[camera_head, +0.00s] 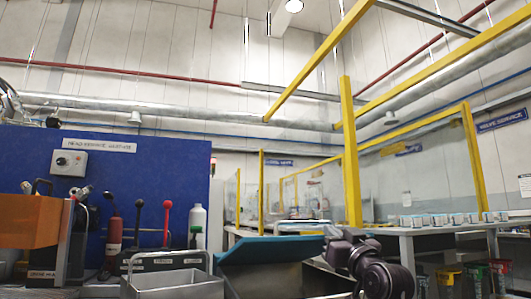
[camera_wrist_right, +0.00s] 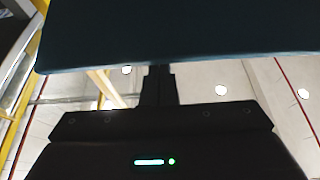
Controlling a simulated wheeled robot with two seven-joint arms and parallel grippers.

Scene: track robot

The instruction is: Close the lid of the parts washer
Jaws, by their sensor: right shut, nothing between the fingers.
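The parts washer is low in the middle of the head view, with a grey metal tub (camera_head: 285,281). Its teal lid (camera_head: 268,249) is tilted over the tub, and a gap shows between lid and tub. My right gripper (camera_head: 331,236) is at the right end of the lid, with my dark arm behind it. In the right wrist view the gripper's fingers (camera_wrist_right: 158,84) are shut and empty, and the dark underside of the lid (camera_wrist_right: 190,30) spans the top. The fingertips reach the lid's edge there; I cannot tell whether they touch. My left gripper is not in view.
A grey metal bin (camera_head: 172,285) stands left of the washer. Levers, a white bottle (camera_head: 197,226) and an orange block (camera_head: 32,221) are farther left, before a blue panel (camera_head: 150,170).

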